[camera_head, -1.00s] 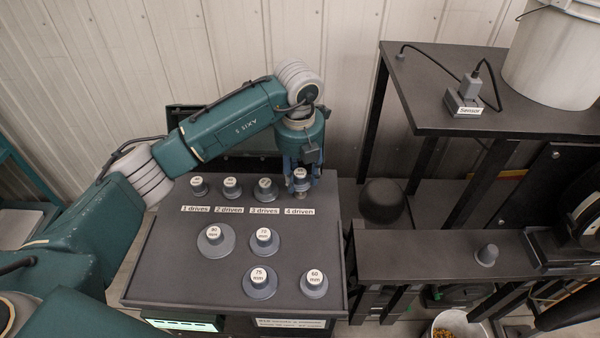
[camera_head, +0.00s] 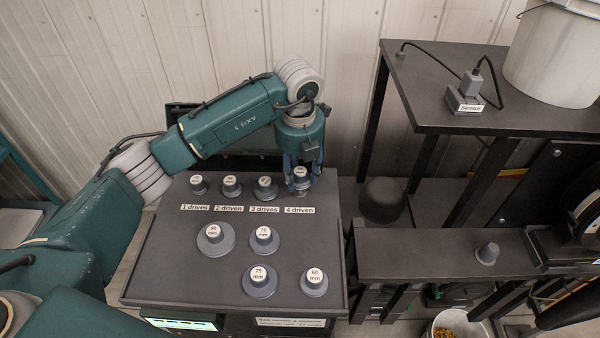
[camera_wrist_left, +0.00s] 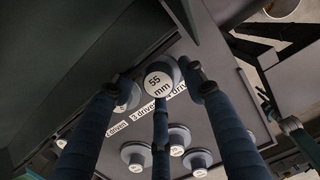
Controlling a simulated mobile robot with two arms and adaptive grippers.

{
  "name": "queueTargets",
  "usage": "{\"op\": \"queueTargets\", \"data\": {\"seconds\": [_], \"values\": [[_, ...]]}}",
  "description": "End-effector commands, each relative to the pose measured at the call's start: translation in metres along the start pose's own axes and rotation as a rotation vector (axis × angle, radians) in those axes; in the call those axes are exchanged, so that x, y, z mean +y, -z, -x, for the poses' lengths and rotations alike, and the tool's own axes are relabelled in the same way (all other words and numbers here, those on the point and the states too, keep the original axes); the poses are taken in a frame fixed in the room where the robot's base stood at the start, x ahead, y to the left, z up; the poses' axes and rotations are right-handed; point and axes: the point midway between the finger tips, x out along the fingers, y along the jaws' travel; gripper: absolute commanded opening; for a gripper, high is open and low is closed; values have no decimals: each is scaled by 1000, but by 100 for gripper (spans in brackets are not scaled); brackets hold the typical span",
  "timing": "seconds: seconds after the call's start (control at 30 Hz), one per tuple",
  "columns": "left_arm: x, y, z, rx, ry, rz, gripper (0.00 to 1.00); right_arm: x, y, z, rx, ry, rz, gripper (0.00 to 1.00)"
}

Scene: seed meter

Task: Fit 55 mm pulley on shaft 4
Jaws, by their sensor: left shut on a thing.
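My left gripper (camera_head: 301,182) is at the far right of the back row on the panel, above the "4 driven" label (camera_head: 299,210). It is shut on the 55 mm pulley (camera_wrist_left: 161,78), whose white cap reads "55 mm" in the left wrist view. The same pulley shows between the fingers in the head view (camera_head: 301,173). The pulley stands upright at the fourth shaft's place. The shaft itself is hidden beneath it, and I cannot tell whether the pulley is fully seated. My right gripper is not in view.
Three pulleys stand on the back row, the nearest one above "3 drives" (camera_head: 265,187). In front stand the 80 mm (camera_head: 212,240), 70 mm (camera_head: 264,241), 75 mm (camera_head: 259,281) and 60 mm (camera_head: 314,283) pulleys. The panel's front left (camera_head: 175,275) is clear.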

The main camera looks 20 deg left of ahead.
Motion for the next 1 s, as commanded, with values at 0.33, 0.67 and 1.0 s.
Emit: {"op": "queueTargets", "data": {"seconds": [0.33, 0.67, 1.0], "values": [[0, 0, -2, 0, 0, 0, 15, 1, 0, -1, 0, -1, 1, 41], [0, 1, -7, 0, 0, 1, 15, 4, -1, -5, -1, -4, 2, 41], [0, 1, -12, 0, 0, 1, 15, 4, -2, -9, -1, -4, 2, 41]]}}
